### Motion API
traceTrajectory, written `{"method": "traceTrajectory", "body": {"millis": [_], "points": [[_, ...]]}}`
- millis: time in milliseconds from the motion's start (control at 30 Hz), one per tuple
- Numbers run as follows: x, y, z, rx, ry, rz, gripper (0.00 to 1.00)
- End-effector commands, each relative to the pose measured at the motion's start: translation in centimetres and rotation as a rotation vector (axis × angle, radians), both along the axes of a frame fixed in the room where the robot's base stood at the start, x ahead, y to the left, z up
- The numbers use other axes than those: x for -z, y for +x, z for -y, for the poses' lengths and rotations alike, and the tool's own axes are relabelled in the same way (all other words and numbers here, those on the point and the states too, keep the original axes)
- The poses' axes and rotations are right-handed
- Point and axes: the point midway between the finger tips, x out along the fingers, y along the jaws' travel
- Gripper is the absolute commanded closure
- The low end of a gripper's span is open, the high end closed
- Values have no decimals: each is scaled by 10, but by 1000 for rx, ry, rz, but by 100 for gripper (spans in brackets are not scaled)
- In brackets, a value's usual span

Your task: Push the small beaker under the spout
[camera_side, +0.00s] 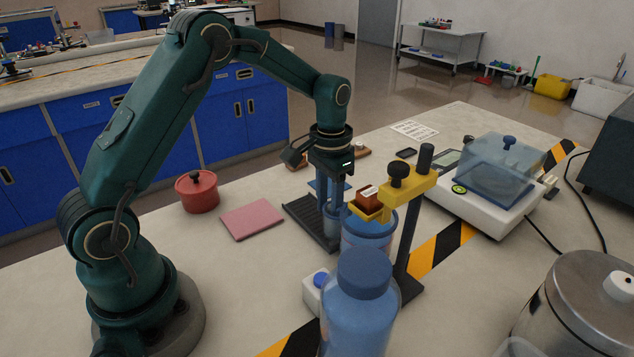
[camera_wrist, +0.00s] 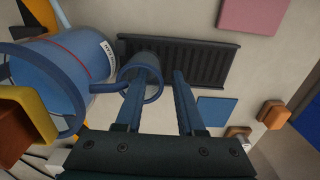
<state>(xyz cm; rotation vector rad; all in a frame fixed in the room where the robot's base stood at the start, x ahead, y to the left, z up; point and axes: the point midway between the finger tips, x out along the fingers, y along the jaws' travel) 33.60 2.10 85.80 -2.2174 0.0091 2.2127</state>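The small beaker (camera_wrist: 143,66), a small grey-blue cup, stands on the black ribbed tray (camera_wrist: 205,62). In the side view the beaker (camera_side: 332,222) shows partly, below my gripper (camera_side: 330,192). The large blue can (camera_wrist: 62,70) stands left of it in the wrist view, with a red line and a label; its spout (camera_wrist: 106,88) reaches to the beaker's near rim. Whether the spout's mouth is over the opening is unclear. My gripper (camera_wrist: 159,82) is open, fingers apart. The left finger overlaps the beaker's near side; contact cannot be told. The right finger is clear of it.
A black stand (camera_side: 405,240) carries a yellow clamp (camera_side: 410,188) with a brown block (camera_side: 369,199) over the can. A blue-capped bottle (camera_side: 360,305) stands in front. A pink pad (camera_side: 252,220) and red pot (camera_side: 197,191) lie left, with bare table around them.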

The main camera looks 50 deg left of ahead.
Motion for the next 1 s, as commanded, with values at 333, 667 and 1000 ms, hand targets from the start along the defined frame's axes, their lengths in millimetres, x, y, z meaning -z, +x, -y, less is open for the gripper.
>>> {"method": "traceTrajectory", "body": {"millis": [333, 667, 1000], "points": [[-15, 1, 0, 0, -1, 6, 60], [-50, 0, 0, 0, 0, 2, 60], [-49, 0, 0, -3, -1, -2, 80]]}}
